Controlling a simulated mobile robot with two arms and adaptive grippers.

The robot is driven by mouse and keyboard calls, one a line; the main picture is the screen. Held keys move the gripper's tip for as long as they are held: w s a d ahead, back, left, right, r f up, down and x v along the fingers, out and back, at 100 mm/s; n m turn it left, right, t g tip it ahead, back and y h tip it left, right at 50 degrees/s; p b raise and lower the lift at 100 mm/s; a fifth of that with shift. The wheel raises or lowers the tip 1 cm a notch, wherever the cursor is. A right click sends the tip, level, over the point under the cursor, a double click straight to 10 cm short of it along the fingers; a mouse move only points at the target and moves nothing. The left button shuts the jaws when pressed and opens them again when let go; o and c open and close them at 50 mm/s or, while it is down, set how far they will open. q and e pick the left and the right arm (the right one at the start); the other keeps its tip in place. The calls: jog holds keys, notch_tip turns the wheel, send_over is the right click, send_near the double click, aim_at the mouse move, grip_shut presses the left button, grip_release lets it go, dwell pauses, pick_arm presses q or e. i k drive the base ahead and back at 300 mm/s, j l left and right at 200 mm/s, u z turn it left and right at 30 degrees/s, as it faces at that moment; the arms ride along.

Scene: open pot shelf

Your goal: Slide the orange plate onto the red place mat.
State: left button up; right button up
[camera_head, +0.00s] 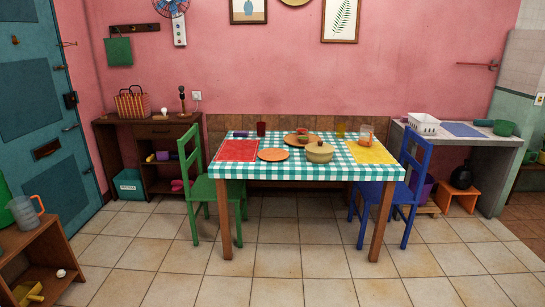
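The orange plate (273,155) lies flat on the checked tablecloth, just right of the red place mat (237,151). A small strip of tablecloth seems to show between them. The red mat lies at the left end of the table (300,172) and looks bare. Neither of my grippers is in view.
A lidded tan pot (319,152) stands right of the plate. Behind are a brown tray (301,138) with small items and a dark red cup (261,129). A yellow mat (370,152) lies at right. A green chair (199,180) and a blue chair (407,185) flank the table. The front floor is clear.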

aim_at(267, 154)
jog(key=i+j+z, duration=0.1)
jog(key=i, duration=0.35)
jog(key=i+j, duration=0.25)
jog(key=i, duration=0.15)
jog(key=i+j+z, duration=0.15)
jog(key=i, duration=0.3)
